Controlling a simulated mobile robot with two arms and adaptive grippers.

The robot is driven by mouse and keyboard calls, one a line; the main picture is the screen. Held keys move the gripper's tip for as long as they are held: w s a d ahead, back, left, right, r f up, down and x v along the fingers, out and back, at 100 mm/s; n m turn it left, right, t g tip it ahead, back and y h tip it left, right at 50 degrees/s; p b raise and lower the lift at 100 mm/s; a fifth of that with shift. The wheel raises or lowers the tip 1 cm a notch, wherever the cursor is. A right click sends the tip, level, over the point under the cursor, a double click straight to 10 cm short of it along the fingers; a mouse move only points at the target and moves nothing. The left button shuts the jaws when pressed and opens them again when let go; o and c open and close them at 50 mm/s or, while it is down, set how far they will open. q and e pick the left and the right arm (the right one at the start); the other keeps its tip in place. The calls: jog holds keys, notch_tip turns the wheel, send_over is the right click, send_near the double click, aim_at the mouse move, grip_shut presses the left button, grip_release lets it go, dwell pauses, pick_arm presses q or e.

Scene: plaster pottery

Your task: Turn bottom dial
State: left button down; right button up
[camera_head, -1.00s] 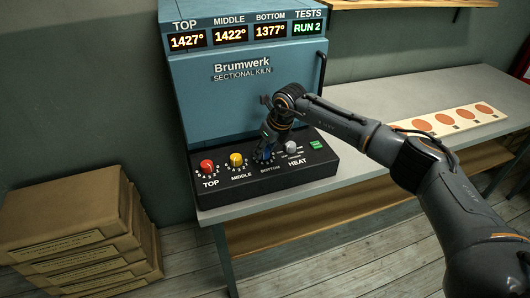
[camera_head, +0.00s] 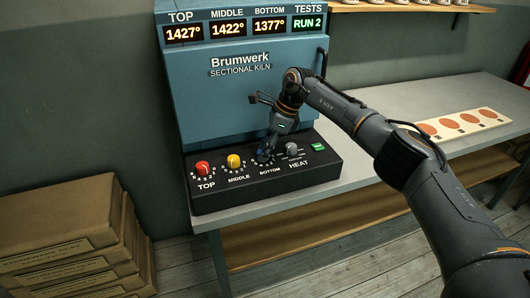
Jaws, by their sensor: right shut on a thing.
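The blue bottom dial (camera_head: 263,156) sits on the black control panel (camera_head: 262,183) of the kiln, between the yellow middle dial (camera_head: 234,161) and the grey heat dial (camera_head: 291,149). The red top dial (camera_head: 203,168) is at the left. My right gripper (camera_head: 266,152) reaches down from above and is shut on the bottom dial, covering much of it. The dial's pointer setting is hidden. The blue kiln (camera_head: 225,100) shows displays reading top 1427°, middle 1422°, bottom 1377° and tests RUN 2. My left gripper is not in view.
The kiln and panel stand on a grey bench (camera_head: 420,110). A board with orange discs (camera_head: 465,125) lies on the bench at right. Stacked brown boxes (camera_head: 65,235) stand at lower left. A green button (camera_head: 318,146) is right of the heat dial.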

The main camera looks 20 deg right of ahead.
jog(key=shift+n, duration=0.4)
jog(key=o, duration=1.1)
jog(key=shift+o, duration=0.2)
jog(key=v, duration=1.2)
jog(key=shift+w, duration=0.15)
